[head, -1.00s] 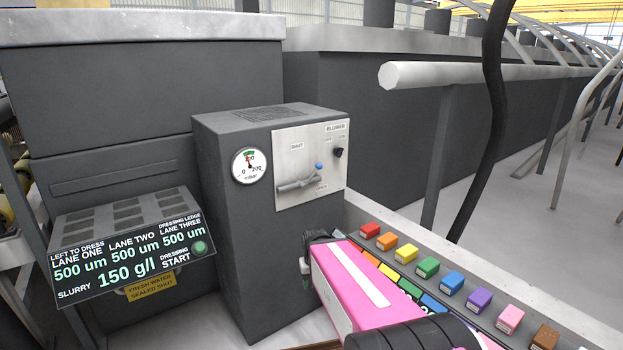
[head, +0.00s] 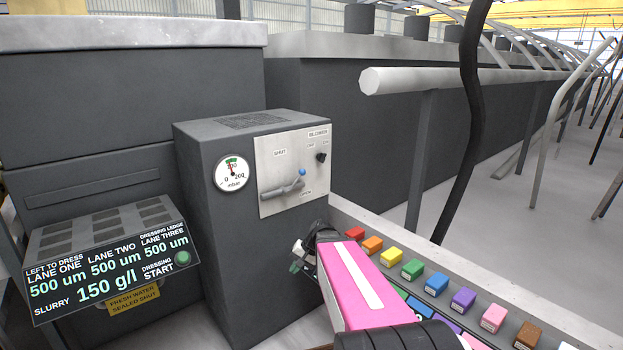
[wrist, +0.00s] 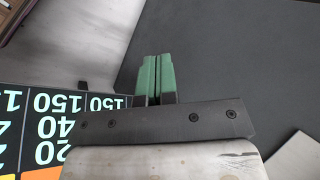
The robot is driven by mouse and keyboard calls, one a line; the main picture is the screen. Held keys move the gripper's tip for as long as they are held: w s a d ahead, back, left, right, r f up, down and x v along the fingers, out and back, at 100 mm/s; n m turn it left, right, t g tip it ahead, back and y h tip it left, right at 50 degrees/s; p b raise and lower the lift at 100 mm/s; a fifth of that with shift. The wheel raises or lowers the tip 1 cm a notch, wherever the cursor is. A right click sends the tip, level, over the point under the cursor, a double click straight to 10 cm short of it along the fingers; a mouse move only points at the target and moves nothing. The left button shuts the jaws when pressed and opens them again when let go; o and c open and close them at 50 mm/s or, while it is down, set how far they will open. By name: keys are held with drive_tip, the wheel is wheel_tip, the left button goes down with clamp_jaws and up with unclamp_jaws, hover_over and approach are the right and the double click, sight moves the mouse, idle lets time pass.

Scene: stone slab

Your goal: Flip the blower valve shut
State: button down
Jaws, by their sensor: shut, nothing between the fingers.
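The blower valve (head: 283,188) is a grey lever with a blue knob on a light metal panel (head: 268,160) on the front of a dark grey cabinet. The lever lies slanted, with its blue knob at the upper right. A "SHUT" label sits above it and an "OPEN" label below right. My gripper (head: 296,266) is below the panel, in front of the cabinet's right edge, apart from the lever. Its green fingers are together and empty; they also show in the wrist view (wrist: 154,76). The lever cannot be made out in the wrist view.
A pressure gauge (head: 233,174) is left of the panel, and a small black knob (head: 321,157) is at its upper right. A slanted display board (head: 110,270) stands at the left. A ledge with several coloured blocks (head: 437,284) runs to the right of the cabinet.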

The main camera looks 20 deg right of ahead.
drive_tip(key=w+d+r+m+t+y, duration=0.5)
drive_tip(key=w+d+r+y, duration=0.2)
drive_tip(key=w+d+r, duration=0.3)
drive_tip(key=w+d+r+m+t+y, duration=0.1)
drive_tip(key=w+d+r+m+t, duration=0.1)
drive_tip(key=d+r, duration=0.3)
drive_tip(key=w+d+r+m+t+y, duration=0.1)
drive_tip(key=w+d+r+t+y, duration=0.1)
drive_tip(key=d+r+t, duration=0.3)
drive_tip(key=w+d, duration=0.1)
drive_tip(key=d, duration=0.2)
drive_tip(key=shift+w+m+y, duration=0.3)
drive_tip(key=shift+w+m, duration=0.05)
drive_tip(key=shift+m, duration=0.05)
drive_tip(key=shift+r, duration=0.1)
drive_tip(key=s+a+r+x, duration=0.1)
drive_tip(key=s+x, duration=0.1)
drive_tip(key=x, duration=1)
drive_tip(key=shift+a+r, duration=0.35)
drive_tip(key=shift+a, duration=0.05)
drive_tip(key=shift+w, duration=0.15)
